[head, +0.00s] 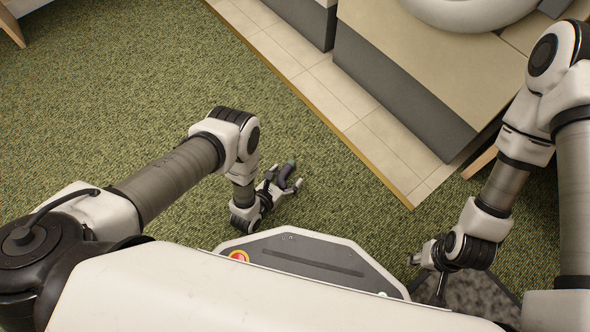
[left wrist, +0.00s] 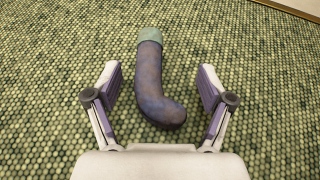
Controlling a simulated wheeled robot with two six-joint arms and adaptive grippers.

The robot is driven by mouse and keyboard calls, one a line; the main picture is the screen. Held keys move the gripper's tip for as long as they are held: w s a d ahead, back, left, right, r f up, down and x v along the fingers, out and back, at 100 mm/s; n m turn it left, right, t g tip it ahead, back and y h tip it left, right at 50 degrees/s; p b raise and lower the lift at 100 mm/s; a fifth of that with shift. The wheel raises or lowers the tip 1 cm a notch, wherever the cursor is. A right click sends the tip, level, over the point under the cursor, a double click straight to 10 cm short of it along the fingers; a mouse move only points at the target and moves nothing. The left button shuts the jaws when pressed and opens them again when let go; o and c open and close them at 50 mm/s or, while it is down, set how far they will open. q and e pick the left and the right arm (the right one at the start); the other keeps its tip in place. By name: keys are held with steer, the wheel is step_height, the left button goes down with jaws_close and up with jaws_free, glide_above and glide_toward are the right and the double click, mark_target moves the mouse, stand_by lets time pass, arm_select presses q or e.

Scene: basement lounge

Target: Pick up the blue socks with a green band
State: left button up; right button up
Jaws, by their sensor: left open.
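The blue sock with a green band (left wrist: 160,88) lies on the green carpet in the left wrist view. Its pale green band is at the far end, and its toe bends right at the near end. My left gripper (left wrist: 161,72) is open, with one finger on each side of the sock and gaps to both. In the head view the sock (head: 287,169) is a small dark shape at my left gripper (head: 283,181), partly hidden by it. My right gripper (head: 427,262) is low at the right, and its fingers are too hidden to judge.
Green carpet (head: 110,85) is clear around the sock. A pale tiled strip (head: 340,98) with a wooden edge runs beyond it. A grey and beige platform (head: 400,85) bears a white round object (head: 470,12). A dark speckled surface (head: 470,297) lies below my right gripper.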

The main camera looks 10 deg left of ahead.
arm_select(q)
steer(key=shift+s+r, duration=0.1)
steer(key=shift+r, duration=0.05)
steer(key=c, duration=1.3)
steer(key=shift+o, duration=0.2)
